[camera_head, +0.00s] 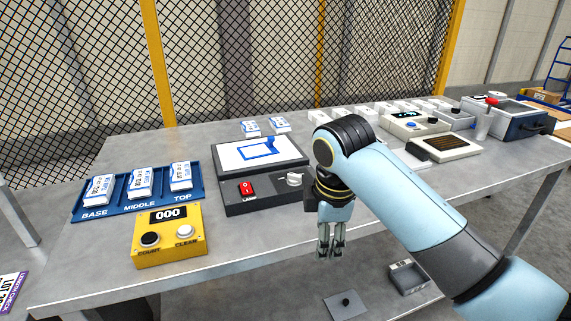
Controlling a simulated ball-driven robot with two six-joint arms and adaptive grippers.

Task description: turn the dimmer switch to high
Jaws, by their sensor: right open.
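The box stands in front of the lit light panel (288,166), which shows a blue outline. My right gripper (324,256) points down just right of the box and nearer to me, apart from the knob. Its fingers are a little apart and empty. My left gripper is out of the picture.
A blue tray (197,190) with labelled packs and a yellow counter box (169,248) stand left of the control box. White boxes, a display unit (414,124) and a grey case (515,119) stand at the back right. The table's front edge is clear.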

